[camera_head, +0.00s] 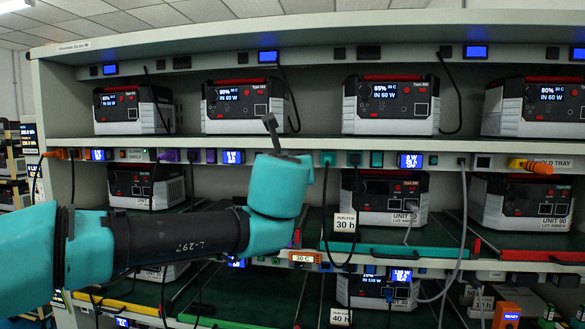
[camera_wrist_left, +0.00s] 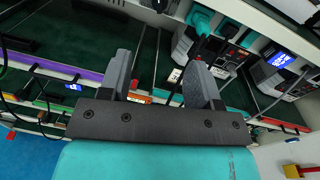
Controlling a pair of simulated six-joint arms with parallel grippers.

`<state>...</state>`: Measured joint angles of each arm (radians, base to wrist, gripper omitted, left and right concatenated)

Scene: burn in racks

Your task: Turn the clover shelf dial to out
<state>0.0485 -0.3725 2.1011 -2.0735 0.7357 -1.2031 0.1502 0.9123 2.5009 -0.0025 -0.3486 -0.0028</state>
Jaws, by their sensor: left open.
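I cannot tell which part is the clover shelf dial. A small label (camera_head: 136,155) on the upper rail at left seems to end in "SHELF", but its first word is too small to read. My left gripper (camera_head: 273,130) is raised in front of the rack, its fingers overlapping the upper rail in the head view. In the left wrist view my left gripper (camera_wrist_left: 160,70) has its two grey fingers apart, with nothing between them but the shelf and rail behind. It touches nothing that I can see. My right gripper is not in view.
Power units (camera_head: 391,105) stand on the top shelf, with more below. The upper rail (camera_head: 300,158) carries small displays, colored plugs and an orange handle (camera_head: 530,166). Loose cables hang across the shelves.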

